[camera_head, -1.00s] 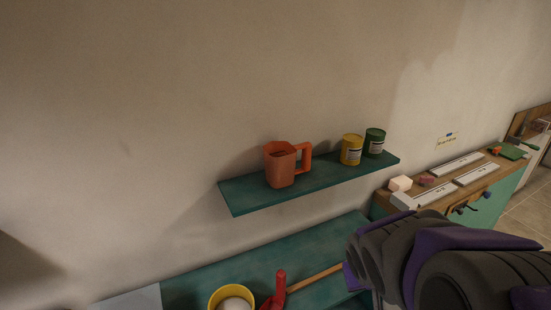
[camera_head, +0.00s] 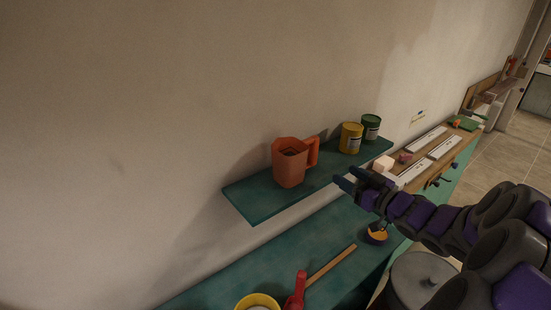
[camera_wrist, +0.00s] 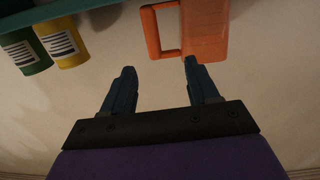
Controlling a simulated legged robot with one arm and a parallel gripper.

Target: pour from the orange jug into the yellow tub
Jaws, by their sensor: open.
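The orange jug (camera_head: 289,163) stands upright on the teal wall shelf (camera_head: 247,207), its handle on the right. My gripper (camera_head: 343,178) is open and empty, to the right of the jug and in front of the shelf. In the wrist view the open fingers of my gripper (camera_wrist: 157,80) point toward the jug (camera_wrist: 206,30), which looks upside down there; the handle lies ahead between the fingertips, apart from them.
A yellow can (camera_head: 351,138) and a green can (camera_head: 371,128) stand on the shelf right of the jug. A red-handled tool (camera_head: 297,290) and a wooden stick (camera_head: 331,265) lie beside the tub. A grey bin (camera_head: 420,279) stands below my arm.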

